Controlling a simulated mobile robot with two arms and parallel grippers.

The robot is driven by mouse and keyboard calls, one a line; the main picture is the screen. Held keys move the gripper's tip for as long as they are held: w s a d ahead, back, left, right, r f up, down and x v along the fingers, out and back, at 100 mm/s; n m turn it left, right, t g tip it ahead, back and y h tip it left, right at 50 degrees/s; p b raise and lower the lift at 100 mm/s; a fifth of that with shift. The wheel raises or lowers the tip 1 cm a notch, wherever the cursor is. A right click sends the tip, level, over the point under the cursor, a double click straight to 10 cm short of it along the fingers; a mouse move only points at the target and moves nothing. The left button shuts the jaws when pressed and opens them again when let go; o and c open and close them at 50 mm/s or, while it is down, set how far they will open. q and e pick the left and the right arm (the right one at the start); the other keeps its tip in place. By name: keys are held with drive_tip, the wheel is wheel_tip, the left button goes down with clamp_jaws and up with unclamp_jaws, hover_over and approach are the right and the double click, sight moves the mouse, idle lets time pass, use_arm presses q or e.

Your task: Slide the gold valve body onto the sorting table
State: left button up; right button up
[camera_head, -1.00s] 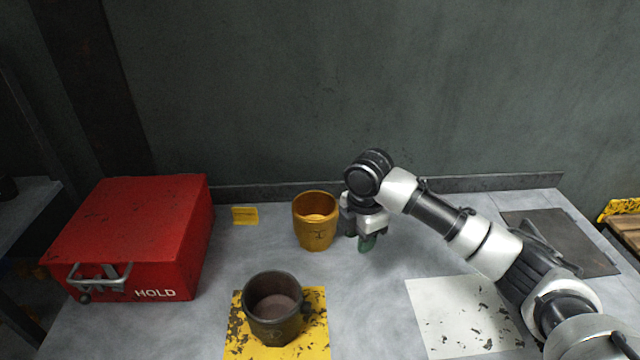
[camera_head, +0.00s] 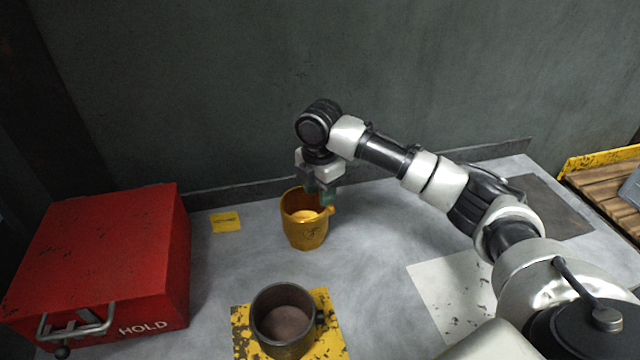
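The gold valve body (camera_head: 305,232), a hollow cup-like part with a small side stub, stands upright on the grey sorting table (camera_head: 375,265) toward the back. My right gripper (camera_head: 322,198) points down at the valve body's rear right rim. Its greenish fingers overlap the rim in the picture; whether they touch it or are parted cannot be made out. My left gripper is not in view.
A dark valve body (camera_head: 284,325) stands on a worn yellow patch (camera_head: 332,342) at the front. A red HOLD box (camera_head: 105,262) takes up the left. A small yellow label (camera_head: 226,222), a white patch (camera_head: 448,300) and a dark plate (camera_head: 545,205) lie on the table.

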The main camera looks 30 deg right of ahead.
sight(320, 214)
wheel_tip(320, 214, down, 5)
drive_tip(key=shift+s+r+p, duration=0.15)
drive_tip(key=shift+p, duration=0.25)
wheel_tip(320, 214, down, 4)
drive_tip(key=shift+r, duration=0.15)
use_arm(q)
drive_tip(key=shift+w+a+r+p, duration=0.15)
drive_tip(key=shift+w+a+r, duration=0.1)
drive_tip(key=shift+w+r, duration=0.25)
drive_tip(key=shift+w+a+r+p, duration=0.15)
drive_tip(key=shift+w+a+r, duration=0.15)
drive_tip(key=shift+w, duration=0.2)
use_arm(e)
drive_tip(key=shift+f, duration=0.55)
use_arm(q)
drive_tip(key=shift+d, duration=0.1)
use_arm(e)
drive_tip(key=shift+c, duration=0.5)
clamp_jaws()
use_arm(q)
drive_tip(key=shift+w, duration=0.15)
